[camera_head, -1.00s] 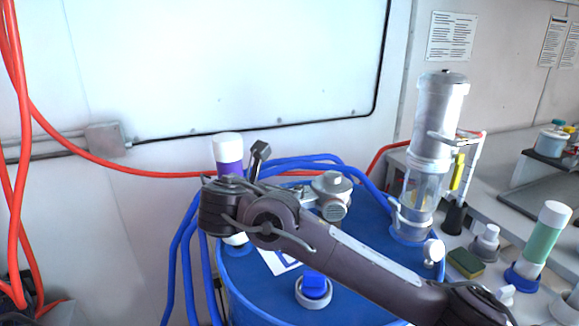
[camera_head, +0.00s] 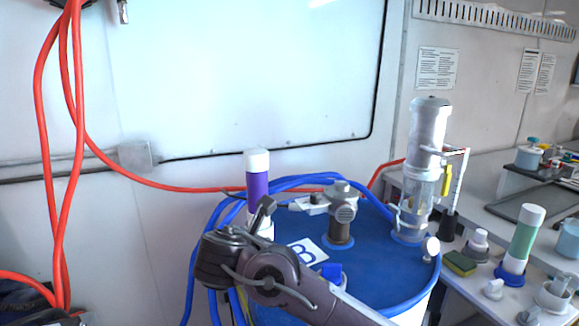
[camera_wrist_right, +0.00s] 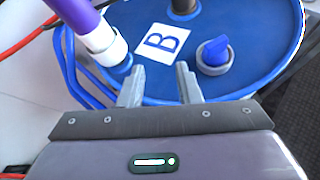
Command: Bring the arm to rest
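My right arm (camera_head: 265,270) comes in from the bottom of the head view, its bent end in front of the blue drum (camera_head: 385,262). In the right wrist view my right gripper (camera_wrist_right: 158,88) has its two fingers apart with nothing between them. It points toward the drum top (camera_wrist_right: 155,92), where a white label with a blue B (camera_wrist_right: 162,43) lies beyond the fingertips. A purple and white tube (camera_wrist_right: 75,18) stands left of the fingers and a blue-knobbed cap (camera_wrist_right: 213,52) to the right. My left gripper is not in view.
A grey metal valve fitting (camera_head: 340,208) stands on the drum, with a clear and white cylinder (camera_head: 428,130) behind right. Blue hoses (camera_head: 300,181) loop around the drum, and red hoses (camera_head: 62,160) hang at left. A bench at right holds a green tube (camera_head: 523,238) and a sponge (camera_head: 460,263).

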